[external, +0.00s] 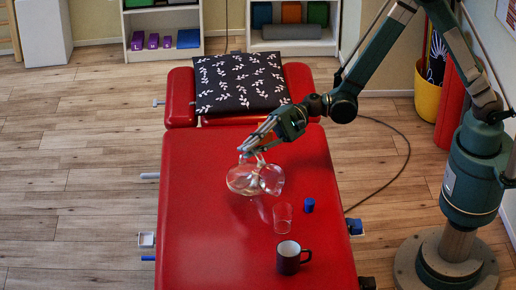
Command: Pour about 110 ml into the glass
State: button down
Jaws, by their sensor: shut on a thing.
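My gripper (251,147) is shut on a clear glass jug (252,181) and holds it over the middle of the red table. The jug looks tilted, with its broad part toward the lower right. I cannot tell its exact tilt, whether it touches the table, or how much liquid is in it. A clear glass (282,218) stands upright on the table, a little right of and nearer the camera than the jug. No stream between jug and glass can be made out, and the glass's fill level is too faint to read.
A small blue cylinder (309,205) stands just right of the glass. A dark mug (290,260) with a pale inside stands nearer the camera. A black leaf-patterned pillow (240,83) lies at the far end of the red treatment table (195,215). The table's left side is clear.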

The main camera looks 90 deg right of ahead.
aim_at(256, 151)
jog(key=shift+s+a+r+n+p, duration=0.4)
jog(key=shift+a+r+n+p, duration=0.25)
jog(key=shift+n, duration=0.15)
jog(key=shift+s+a+r+n+h+p, duration=0.3)
jog(key=shift+s+a+r+n+p, duration=0.15)
jog(key=shift+a+r+n+p, duration=0.25)
jog(key=shift+n, duration=0.8)
jog(key=shift+s+a+r, duration=0.45)
jog(key=shift+s+a, duration=0.1)
jog(key=shift+a, duration=0.25)
jog(key=shift+s+a+r, duration=0.4)
jog(key=shift+s+a, duration=0.1)
jog(key=shift+a, duration=0.25)
jog(key=shift+s+a+r+n+h, duration=0.25)
jog(key=shift+a+n+h, duration=0.05)
jog(key=shift+a, duration=0.1)
jog(key=shift+s+a+r, duration=0.15)
jog(key=shift+a, duration=0.05)
jog(key=shift+d, duration=0.15)
jog(key=shift+w+d, duration=0.3)
jog(key=shift+w, duration=0.1)
jog(key=shift+s+a+r+n, duration=0.1)
jog(key=shift+a+r+n, duration=0.1)
jog(key=shift+n, duration=0.2)
